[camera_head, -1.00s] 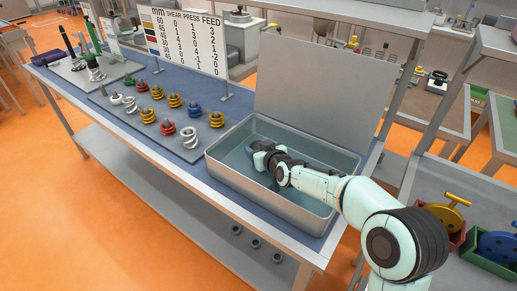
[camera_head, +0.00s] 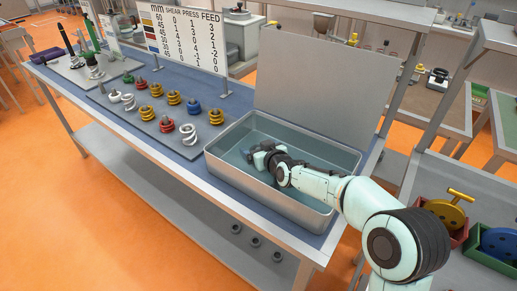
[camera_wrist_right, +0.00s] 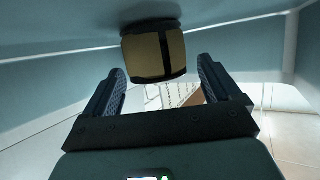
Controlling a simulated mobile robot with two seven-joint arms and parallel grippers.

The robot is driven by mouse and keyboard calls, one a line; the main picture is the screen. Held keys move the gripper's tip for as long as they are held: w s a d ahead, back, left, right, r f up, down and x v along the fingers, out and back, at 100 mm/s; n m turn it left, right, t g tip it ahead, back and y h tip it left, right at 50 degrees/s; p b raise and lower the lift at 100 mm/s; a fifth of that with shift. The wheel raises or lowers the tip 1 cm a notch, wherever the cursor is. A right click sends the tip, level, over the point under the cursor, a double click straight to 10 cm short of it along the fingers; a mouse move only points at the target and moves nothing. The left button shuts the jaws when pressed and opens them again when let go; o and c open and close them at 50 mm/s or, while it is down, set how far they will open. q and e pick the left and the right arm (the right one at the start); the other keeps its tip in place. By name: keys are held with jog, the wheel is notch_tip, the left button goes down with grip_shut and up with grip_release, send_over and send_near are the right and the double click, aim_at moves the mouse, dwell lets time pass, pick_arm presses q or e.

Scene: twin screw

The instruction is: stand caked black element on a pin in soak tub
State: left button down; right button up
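The soak tub (camera_head: 218,172) is an open grey metal tub with liquid in it, on the front right end of the bench. My right gripper (camera_head: 256,153) reaches down into the tub from the right. In the right wrist view it is open (camera_wrist_right: 160,72), with its two dark fingers apart. A short cylinder, tan-brown with black bands, which seems to be the caked black element (camera_wrist_right: 154,54), sits just beyond the fingertips, roughly between them, without visible contact. It appears to stand on the tub floor, as that view looks inverted. Any pin under it is hidden. My left gripper is out of view.
A grey board (camera_head: 151,125) with several coloured coil springs lies left of the tub. A chart sign (camera_head: 186,38) stands behind it. A tall grey panel (camera_head: 318,85) rises behind the tub. Red and green bins (camera_head: 484,258) are at the right.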

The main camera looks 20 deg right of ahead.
jog(key=shift+f, duration=0.1)
notch_tip(320, 180, up, 7)
jog(key=p, duration=0.2)
jog(key=shift+p, duration=0.3)
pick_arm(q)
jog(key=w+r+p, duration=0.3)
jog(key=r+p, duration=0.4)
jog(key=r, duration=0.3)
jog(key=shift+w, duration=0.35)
pick_arm(e)
notch_tip(320, 180, up, 13)
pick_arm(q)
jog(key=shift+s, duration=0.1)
